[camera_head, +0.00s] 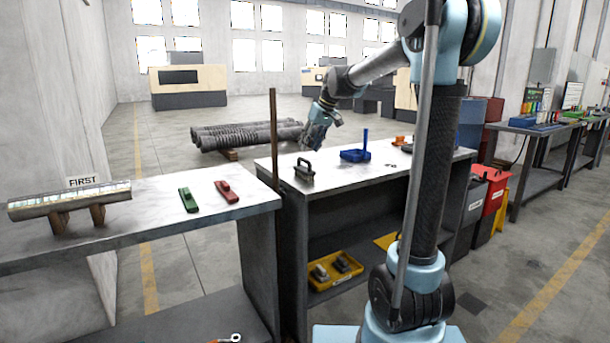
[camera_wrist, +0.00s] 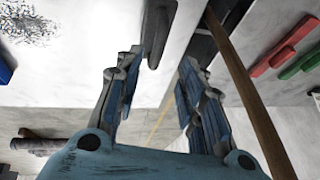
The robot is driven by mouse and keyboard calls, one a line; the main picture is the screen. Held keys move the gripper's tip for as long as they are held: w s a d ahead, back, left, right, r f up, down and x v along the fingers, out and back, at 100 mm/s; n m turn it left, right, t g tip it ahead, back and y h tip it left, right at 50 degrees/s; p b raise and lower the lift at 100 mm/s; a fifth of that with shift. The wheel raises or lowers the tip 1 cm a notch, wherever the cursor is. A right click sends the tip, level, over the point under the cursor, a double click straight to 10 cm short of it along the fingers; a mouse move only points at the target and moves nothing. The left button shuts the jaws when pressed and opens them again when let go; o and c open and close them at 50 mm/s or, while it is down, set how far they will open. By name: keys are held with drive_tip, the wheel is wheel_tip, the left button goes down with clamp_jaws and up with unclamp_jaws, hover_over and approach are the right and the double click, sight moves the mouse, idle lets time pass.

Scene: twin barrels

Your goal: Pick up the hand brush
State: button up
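A dark object with a raised handle, which looks like the hand brush (camera_head: 304,174), stands on the white top of the middle workbench (camera_head: 345,182), near its left end. In the wrist view the dark brush (camera_wrist: 157,38) shows near the top, beyond and roughly between my fingertips; its underside cannot be made out. My gripper (camera_head: 316,140) is above the bench, slightly right of and higher than the brush. In the wrist view my gripper (camera_wrist: 160,75) has its two fingers spread with nothing between them. They appear apart from the brush.
A brown upright post (camera_head: 273,135) stands close left of the brush and crosses the right of the wrist view. A blue tray-like item (camera_head: 355,155) sits farther right. Green (camera_head: 188,200) and red (camera_head: 227,192) blocks lie on the left bench. Dark specks (camera_wrist: 28,24) cover part of the benchtop.

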sight(304, 168)
drive_tip(key=shift+d+x, duration=0.15)
drive_tip(key=shift+x, duration=1.55)
drive_tip(key=shift+d+x, duration=0.2)
drive_tip(key=shift+x, duration=1.45)
drive_tip(key=shift+s+f, duration=0.1)
drive_tip(key=shift+f, duration=0.05)
clamp_jaws()
